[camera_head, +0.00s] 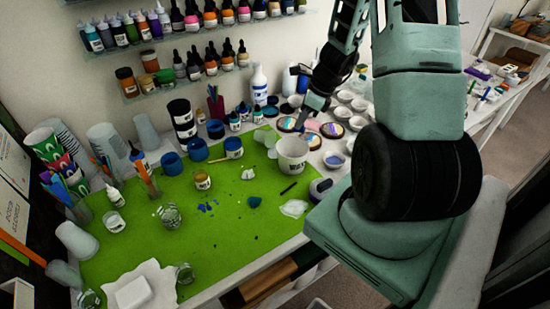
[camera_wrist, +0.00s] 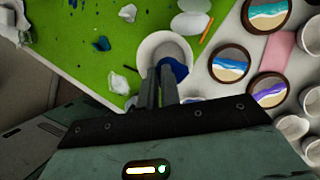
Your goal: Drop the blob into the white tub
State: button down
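The white tub (camera_head: 291,165) stands upright on the right end of the green mat; it also shows in the wrist view (camera_wrist: 147,51). My gripper (camera_head: 303,122) is beyond the tub in the head view. In the wrist view its two fingers (camera_wrist: 160,72) are close together and overlap the tub's near side. A blue patch (camera_wrist: 178,70) shows beside the fingertips, within the tub's outline; I cannot tell if it is held or inside. A dark teal blob (camera_head: 254,202) lies on the mat, left of and nearer than the tub; it also shows in the wrist view (camera_wrist: 102,44).
The green mat (camera_head: 150,240) also bears blue scraps (camera_head: 207,207), a crumpled white piece (camera_head: 248,174), blue cups and clear cups. Round wave-painted coasters (camera_wrist: 229,65) and several white bowls (camera_head: 345,97) crowd the white table beside my gripper. Bottle shelves line the wall.

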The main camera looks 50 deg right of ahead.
aim_at(303, 130)
jog(key=shift+f+b, duration=2.7)
jog(key=shift+f, duration=0.3)
jog(key=c, duration=1.5)
grip_release()
jog(key=shift+c, duration=0.2)
jog(key=shift+r, duration=0.1)
jog(key=v, duration=1.7)
jog(key=shift+b, duration=0.3)
jog(key=shift+d+r, duration=0.1)
jog(key=shift+r, duration=0.05)
